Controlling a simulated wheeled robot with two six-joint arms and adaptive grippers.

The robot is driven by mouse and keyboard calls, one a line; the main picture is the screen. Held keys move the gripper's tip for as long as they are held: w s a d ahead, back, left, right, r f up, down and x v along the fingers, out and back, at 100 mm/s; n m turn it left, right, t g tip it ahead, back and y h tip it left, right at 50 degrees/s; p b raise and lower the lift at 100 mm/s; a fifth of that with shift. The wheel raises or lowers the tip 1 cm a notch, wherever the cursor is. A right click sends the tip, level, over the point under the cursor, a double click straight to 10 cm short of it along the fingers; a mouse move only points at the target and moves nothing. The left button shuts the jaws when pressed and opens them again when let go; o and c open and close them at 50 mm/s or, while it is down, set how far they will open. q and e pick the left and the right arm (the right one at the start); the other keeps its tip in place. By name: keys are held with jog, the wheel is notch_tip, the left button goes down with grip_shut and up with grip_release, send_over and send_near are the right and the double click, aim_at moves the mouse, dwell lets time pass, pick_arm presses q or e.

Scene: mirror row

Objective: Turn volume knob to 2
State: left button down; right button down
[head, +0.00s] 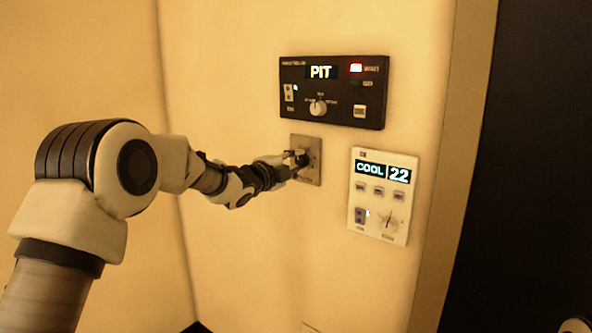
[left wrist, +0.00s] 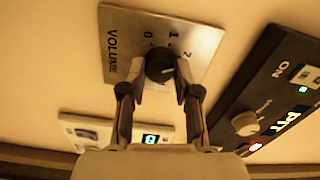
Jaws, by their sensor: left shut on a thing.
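A small metal plate (head: 313,177) is on the wall, below the black panel. In the left wrist view this plate (left wrist: 203,42) reads VOLUME, with the marks 0, 1 and 2 around a dark round volume knob (left wrist: 158,58). My left gripper (head: 299,159) reaches the plate from the left. In the left wrist view the fingers of my left gripper (left wrist: 160,72) are shut on the knob, one on each side. I cannot tell clearly which mark the knob points to. In the head view the gripper hides most of the knob. My right gripper is not in view.
The black panel (head: 340,82) above has a PIT display, a lit red light and a knob (head: 318,107). A white thermostat (head: 378,228) reading COOL 22 is at lower right. The wall left of the plate is bare. A dark opening (head: 530,170) is at far right.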

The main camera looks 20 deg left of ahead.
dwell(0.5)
pick_arm(q)
jog(key=c, duration=0.8)
grip_release()
jog(key=v, duration=1.2)
